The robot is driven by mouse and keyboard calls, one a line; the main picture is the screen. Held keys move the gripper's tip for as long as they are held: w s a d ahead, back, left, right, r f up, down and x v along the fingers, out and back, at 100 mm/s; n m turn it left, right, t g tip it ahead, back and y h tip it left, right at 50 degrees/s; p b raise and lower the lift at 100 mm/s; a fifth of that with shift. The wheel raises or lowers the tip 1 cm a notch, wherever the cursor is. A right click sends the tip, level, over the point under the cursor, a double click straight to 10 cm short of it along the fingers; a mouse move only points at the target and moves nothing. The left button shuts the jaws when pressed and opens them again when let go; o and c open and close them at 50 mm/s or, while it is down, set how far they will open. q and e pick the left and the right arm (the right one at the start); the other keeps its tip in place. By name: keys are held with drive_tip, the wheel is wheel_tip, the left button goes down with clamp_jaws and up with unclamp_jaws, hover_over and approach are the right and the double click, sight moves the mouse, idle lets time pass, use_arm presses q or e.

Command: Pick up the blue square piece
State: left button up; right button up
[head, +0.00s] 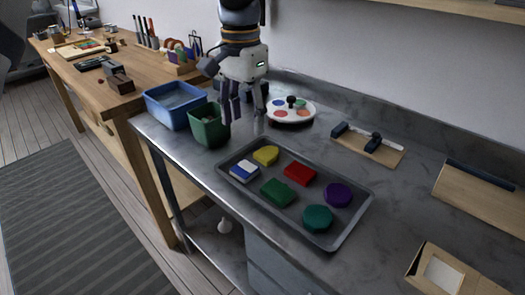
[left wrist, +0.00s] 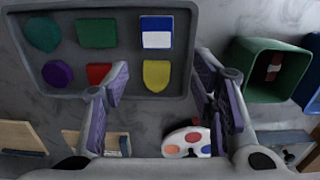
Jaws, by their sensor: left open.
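The blue square piece (head: 244,171), blue with a white band across it, lies at the near left corner of the grey tray (head: 335,243). It also shows in the left wrist view (left wrist: 156,40), at the top, beyond the fingertips. My left gripper (head: 243,117) is open and empty, pointing down, above and behind the piece near the tray's far left end. In the left wrist view its fingers (left wrist: 161,75) are spread wide, with the yellow piece (left wrist: 157,75) showing between them. My right gripper is not in view.
The tray also holds red (head: 300,173), green (head: 277,193), purple (head: 338,195) and teal (head: 317,218) pieces. A green bin (head: 208,130) and a blue bin (head: 173,105) stand left of the tray. A white round palette (head: 290,111) lies behind it.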

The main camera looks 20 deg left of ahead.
sight(246, 167)
use_arm(q)
drive_tip(key=f, duration=0.7)
drive_tip(key=s+f, duration=0.1)
drive_tip(key=f, duration=0.2)
drive_tip(key=shift+s+d+f, duration=0.1)
drive_tip(key=shift+d+f, duration=0.05)
drive_tip(key=shift+f, duration=0.45)
drive_tip(key=c, duration=1)
